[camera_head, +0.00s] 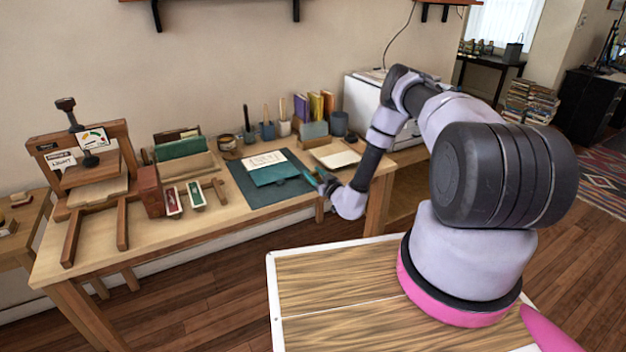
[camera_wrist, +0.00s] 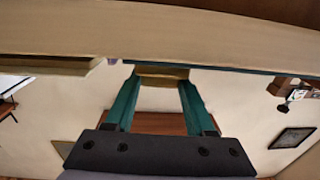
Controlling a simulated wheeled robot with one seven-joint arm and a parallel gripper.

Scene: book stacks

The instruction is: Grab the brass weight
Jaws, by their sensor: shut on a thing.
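My gripper (camera_head: 318,180) is low over the right end of the dark mat (camera_head: 250,188) on the workbench, beside the teal folder (camera_head: 275,174). In the wrist view its two teal fingers (camera_wrist: 161,76) stand apart with a tan, brass-coloured block between their tips. I take this block to be the brass weight (camera_wrist: 163,72); its far side is hidden. The gripper is shut on it. It appears to be at the level of the bench top. In the head view I cannot make out the weight, as the fingers and wrist cover that spot.
An open book (camera_head: 335,156) lies just behind my gripper. Pots and upright books (camera_head: 314,106) stand along the back. A wooden press (camera_head: 88,160), a red-brown block (camera_head: 150,190) and small trays (camera_head: 195,193) stand on the left. The bench's front strip (camera_head: 215,222) is clear.

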